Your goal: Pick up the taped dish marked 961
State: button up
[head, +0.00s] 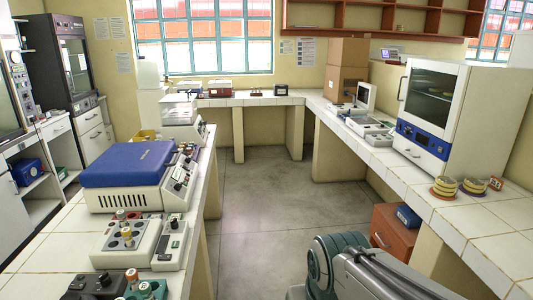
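Two short stacks of yellowish round dishes sit on the white tiled counter (480,215) at the right. The left dish stack (445,187) stands in front of the incubator, and the right dish stack (474,187) is just beside it, with a dark part on it. Any marking, such as 961, is too small to read, and I cannot tell which dish is taped. My grey and teal arm shows at the bottom centre, well apart from the dishes. My gripper is not visible.
The white incubator (433,148) with a closed glass door stands behind the stacks. A small red item (496,184) lies right of them. An orange-brown drawer cabinet (394,236) is under the right counter. The floor (260,200) between the counters is clear.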

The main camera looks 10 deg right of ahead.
aim_at(472, 182)
jog(key=z, duration=0.25)
jog(key=i, duration=1.55)
jog(key=z, duration=1.25)
jog(key=i, duration=1.3)
jog(key=z, duration=0.9)
jog(key=i, duration=0.3)
jog(key=z, duration=0.2)
